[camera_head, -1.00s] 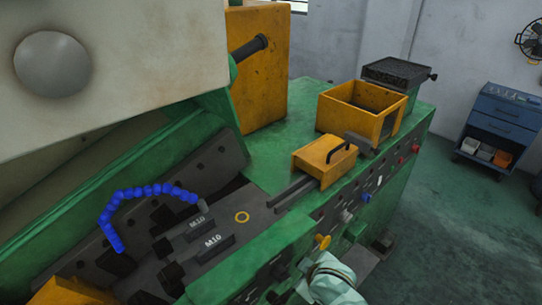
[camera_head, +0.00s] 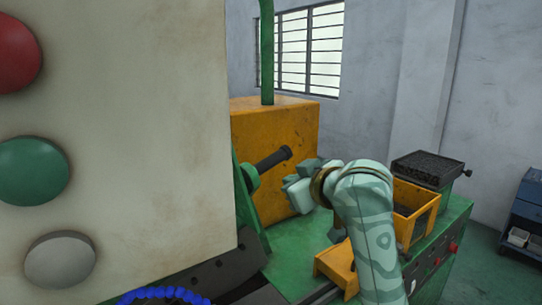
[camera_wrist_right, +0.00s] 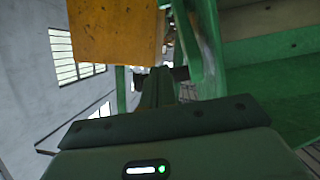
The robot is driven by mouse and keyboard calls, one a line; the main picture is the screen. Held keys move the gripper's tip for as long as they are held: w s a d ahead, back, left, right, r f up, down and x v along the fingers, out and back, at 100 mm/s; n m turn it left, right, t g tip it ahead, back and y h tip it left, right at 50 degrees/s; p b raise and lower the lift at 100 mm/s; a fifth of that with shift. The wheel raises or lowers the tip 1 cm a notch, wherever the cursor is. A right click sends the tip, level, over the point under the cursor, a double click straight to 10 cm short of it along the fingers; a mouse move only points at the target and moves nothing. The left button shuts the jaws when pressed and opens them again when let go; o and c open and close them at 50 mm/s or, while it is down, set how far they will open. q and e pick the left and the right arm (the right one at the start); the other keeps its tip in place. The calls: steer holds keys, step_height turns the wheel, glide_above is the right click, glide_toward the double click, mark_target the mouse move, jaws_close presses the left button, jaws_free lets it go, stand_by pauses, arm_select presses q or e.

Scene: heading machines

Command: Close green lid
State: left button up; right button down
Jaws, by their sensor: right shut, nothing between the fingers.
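The green lid (camera_head: 252,212) stands raised at the machine's side; only its edge shows past the pale panel. Its black handle (camera_head: 272,159) sticks out to the right. My right gripper (camera_head: 314,165) is shut and empty, just right of the handle's tip in the head view, and I cannot tell whether they touch. In the right wrist view my closed fingers (camera_wrist_right: 158,82) point toward a dark bar that looks like the handle, beside green lid framing (camera_wrist_right: 206,45). My left gripper is not in view.
A yellow cabinet (camera_head: 285,118) stands behind the handle. A yellow open box (camera_head: 418,205), a smaller yellow part (camera_head: 334,262) and a black-topped stand (camera_head: 428,166) are on the green bench. The pale panel (camera_head: 140,130) with large buttons blocks the left.

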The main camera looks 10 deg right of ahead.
step_height(320, 180, up, 10)
steer(key=a+n+t+y, duration=0.1)
steer(key=a+y, duration=0.1)
steer(key=a, duration=0.1)
steer(key=p, duration=0.2)
glide_above(269, 161)
steer(key=a, duration=0.2)
steer(key=shift+w+d+f, duration=0.15)
steer(key=shift+w+f, duration=0.05)
steer(key=shift+f, duration=0.35)
steer(key=shift+w+d+f, duration=0.1)
steer(key=shift+w+f, duration=0.1)
steer(key=shift+f, duration=0.3)
steer(key=f, duration=0.1)
steer(key=d+f+p, duration=0.1)
steer(key=shift+s+f, duration=0.15)
steer(key=shift+f, duration=0.25)
steer(key=shift+s+d+f, duration=0.35)
steer(key=shift+d+f, duration=0.05)
steer(key=shift+f, duration=0.05)
steer(key=shift+w+a, duration=0.1)
steer(key=shift+a, duration=0.05)
steer(key=shift+f, duration=0.1)
